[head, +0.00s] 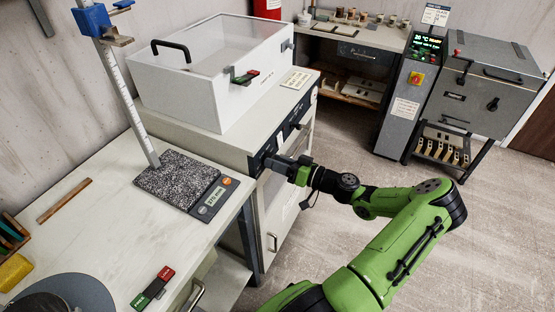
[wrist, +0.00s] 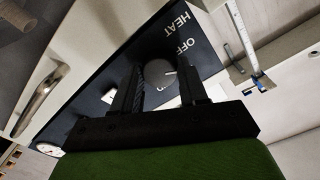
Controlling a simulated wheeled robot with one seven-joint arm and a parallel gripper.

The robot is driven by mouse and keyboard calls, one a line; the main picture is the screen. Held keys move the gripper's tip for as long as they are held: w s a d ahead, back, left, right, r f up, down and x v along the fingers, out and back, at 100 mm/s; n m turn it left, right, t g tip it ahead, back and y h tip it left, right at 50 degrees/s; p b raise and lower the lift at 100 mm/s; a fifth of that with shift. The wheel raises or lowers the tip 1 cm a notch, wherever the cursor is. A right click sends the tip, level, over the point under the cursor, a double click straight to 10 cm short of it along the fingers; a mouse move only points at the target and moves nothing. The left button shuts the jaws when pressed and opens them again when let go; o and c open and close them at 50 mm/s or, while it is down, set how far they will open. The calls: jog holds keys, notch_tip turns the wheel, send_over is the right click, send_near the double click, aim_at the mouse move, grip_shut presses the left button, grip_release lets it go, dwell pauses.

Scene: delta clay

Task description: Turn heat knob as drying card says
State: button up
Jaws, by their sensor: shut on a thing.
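The heat knob (wrist: 158,73) is a round dark grey dial with a white pointer line, on a dark panel (wrist: 95,75) with the words HEAT and OFF. In the wrist view it sits between the two black fingers of my gripper (wrist: 165,88), which is shut on it. In the head view my gripper (head: 285,168) reaches the dark front panel of the drying cabinet, and the knob is hidden behind it. A small white card (head: 295,80) lies on the cabinet top; its writing is too small to read. The label below the knob is partly hidden.
A clear-lidded white box (head: 195,95) stands on the cabinet (head: 165,125). A bench with a scale (head: 212,196) and upright ruler (head: 130,105) is at left. A grey kiln (head: 490,85) with a control column (head: 405,95) stands at the back right. The floor (head: 350,130) between is open.

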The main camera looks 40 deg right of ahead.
jog(key=m+p, duration=0.2)
jog(key=m, duration=0.3)
jog(key=shift+m, duration=0.4)
dwell(0.4)
jog(key=o, duration=1.1)
jog(key=p+v, duration=0.1)
jog(key=v, duration=1.4)
jog(key=shift+s+d, duration=0.1)
jog(key=shift+s, duration=0.3)
